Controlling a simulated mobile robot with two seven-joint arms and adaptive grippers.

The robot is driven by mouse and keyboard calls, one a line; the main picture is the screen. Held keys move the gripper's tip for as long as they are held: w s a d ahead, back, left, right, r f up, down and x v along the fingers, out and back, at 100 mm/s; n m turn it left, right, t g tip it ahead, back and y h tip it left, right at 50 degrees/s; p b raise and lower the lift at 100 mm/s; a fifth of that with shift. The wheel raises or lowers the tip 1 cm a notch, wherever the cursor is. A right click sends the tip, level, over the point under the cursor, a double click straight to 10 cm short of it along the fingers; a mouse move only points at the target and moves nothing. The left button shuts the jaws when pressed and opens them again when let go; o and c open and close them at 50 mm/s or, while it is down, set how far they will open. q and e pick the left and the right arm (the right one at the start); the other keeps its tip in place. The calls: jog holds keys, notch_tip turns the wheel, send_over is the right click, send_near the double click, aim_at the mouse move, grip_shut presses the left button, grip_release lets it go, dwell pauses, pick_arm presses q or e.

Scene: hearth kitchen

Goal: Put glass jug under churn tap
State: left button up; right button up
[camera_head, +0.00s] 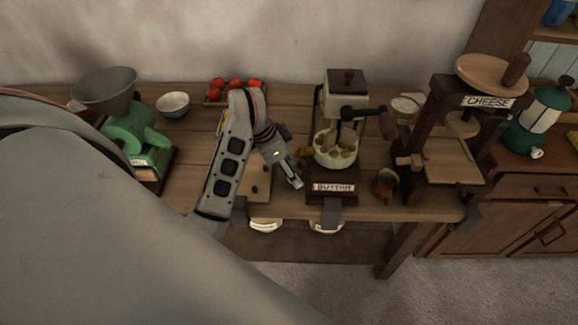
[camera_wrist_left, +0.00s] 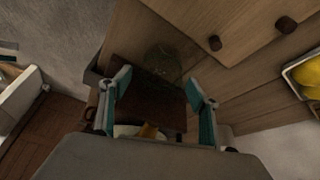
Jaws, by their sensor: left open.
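The butter churn (camera_head: 341,105) stands on the table, with a crank on its right and a dark base with a "BUTTER" label. I cannot make out its tap. My left gripper (camera_head: 294,180) is low, just left of the churn base. In the left wrist view the gripper (camera_wrist_left: 158,86) is open, its teal-padded fingers wide apart. A faint see-through round shape, perhaps the glass jug (camera_wrist_left: 163,58), shows beyond the fingertips against the dark base and wood. It does not look held. I cannot pick out the jug in the head view. My right gripper is not in view.
A wooden board (camera_head: 258,189) lies behind my left arm. A small brown pot (camera_head: 385,186) stands right of the churn, then the cheese press (camera_head: 444,150).

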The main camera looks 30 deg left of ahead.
pick_arm(q)
jog(key=shift+a+r, duration=0.1)
jog(key=shift+r, duration=0.3)
jog(key=v, duration=1.1)
jog(key=shift+s+r, duration=0.15)
jog(key=shift+r, duration=0.05)
